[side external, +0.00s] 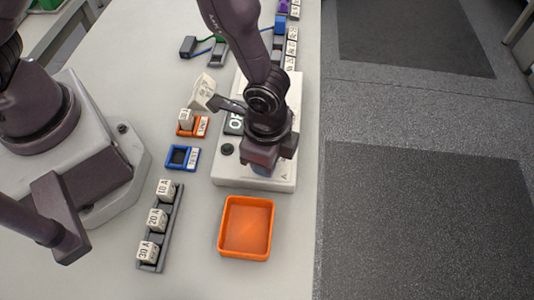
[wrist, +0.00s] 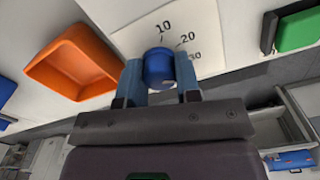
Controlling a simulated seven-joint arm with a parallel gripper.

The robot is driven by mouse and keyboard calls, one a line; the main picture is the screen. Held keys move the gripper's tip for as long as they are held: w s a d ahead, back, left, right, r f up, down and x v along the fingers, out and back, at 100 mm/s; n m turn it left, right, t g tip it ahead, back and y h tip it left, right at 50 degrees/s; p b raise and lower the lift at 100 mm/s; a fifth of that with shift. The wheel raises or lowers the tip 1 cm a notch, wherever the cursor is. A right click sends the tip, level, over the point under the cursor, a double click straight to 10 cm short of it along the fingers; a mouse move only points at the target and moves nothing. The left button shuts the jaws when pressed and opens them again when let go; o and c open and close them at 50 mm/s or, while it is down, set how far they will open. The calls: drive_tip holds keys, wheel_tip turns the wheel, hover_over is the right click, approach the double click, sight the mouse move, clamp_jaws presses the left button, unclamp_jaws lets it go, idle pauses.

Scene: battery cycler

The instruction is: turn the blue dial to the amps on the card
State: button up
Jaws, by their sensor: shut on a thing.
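The blue dial (wrist: 158,68) sits on the white panel of the cycler (wrist: 135,38), beside the printed marks 10, 20 and 30. My gripper (wrist: 160,78) is shut on the dial, one finger on each side of it. The dial's pointer cannot be made out. In the side view my gripper (side external: 262,165) is down over the near end of the cycler (side external: 284,180) and hides the dial. A tilted white card (side external: 204,90) stands left of the cycler; its writing is too small to read.
An orange tray (side external: 246,256) lies in front of the cycler. A grey rack (side external: 152,266) holds blocks marked 10 A, 20 A and 30 A. An orange holder (side external: 182,132) with a block and an empty blue holder (side external: 182,158) stand left of the cycler, near a dark round button (side external: 227,149).

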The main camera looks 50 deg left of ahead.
drive_tip(key=o, duration=0.9)
drive_tip(key=shift+o, duration=0.2)
wheel_tip(320, 180, up, 13)
drive_tip(key=s+a+r+n+t, duration=0.2)
drive_tip(key=s+a+r+n, duration=0.2)
drive_tip(key=a+r, duration=0.5)
drive_tip(key=s+a+r+n+t, duration=0.3)
drive_tip(key=a+r+n, duration=0.5)
drive_tip(key=a, duration=0.5)
drive_tip(key=shift+s+r+t, duration=0.3)
drive_tip(key=shift+s+r, duration=0.1)
drive_tip(key=shift+s, duration=0.05)
